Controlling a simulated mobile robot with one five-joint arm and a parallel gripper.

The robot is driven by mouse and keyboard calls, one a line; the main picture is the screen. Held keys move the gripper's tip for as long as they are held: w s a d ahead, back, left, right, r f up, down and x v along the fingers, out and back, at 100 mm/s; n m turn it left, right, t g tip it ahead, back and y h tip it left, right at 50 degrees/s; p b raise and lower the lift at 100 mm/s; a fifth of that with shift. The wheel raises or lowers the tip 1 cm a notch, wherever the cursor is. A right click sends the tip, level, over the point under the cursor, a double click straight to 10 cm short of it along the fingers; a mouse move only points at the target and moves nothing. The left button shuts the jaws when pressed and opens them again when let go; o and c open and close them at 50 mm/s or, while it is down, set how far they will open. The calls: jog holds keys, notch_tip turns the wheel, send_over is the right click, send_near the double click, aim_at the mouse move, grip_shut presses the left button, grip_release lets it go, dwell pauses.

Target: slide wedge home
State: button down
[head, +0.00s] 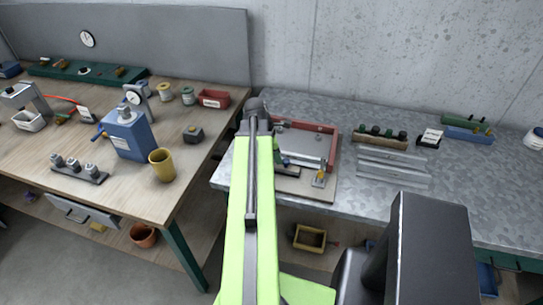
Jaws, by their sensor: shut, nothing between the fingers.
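My lime-green arm reaches forward to a dark joint at the left edge of the metal bench (265,100). The fingers of my gripper cannot be made out; the arm hides that area. Right of the arm, a flat board (317,193) carries a red angled frame (333,152) around a grey plate (303,142). A small brass-coloured clamp or stop (320,179) stands near the board's front right. A dark green piece with a small blue part (284,160) and an olive bar (288,171) lie close beside the arm. I cannot tell which piece is the wedge. The arm covers the fixture's left side.
Grey strips (395,167) lie right of the board, with a rack of dark knobs (381,139) behind. The wooden bench (105,190) at left holds a blue press (127,134) and yellow cup (162,162). The metal bench's right front is fairly clear.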

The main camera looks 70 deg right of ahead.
jog(key=shift+s, duration=0.35)
jog(key=shift+w, duration=0.25)
jog(key=shift+s, duration=0.15)
jog(key=shift+r+p, duration=0.55)
jog(key=p+v, duration=0.8)
jog(key=v, duration=0.1)
jog(key=shift+w, duration=0.35)
jog(key=shift+a+f, duration=0.1)
jog(key=shift+f, duration=0.05)
jog(key=shift+w, duration=0.2)
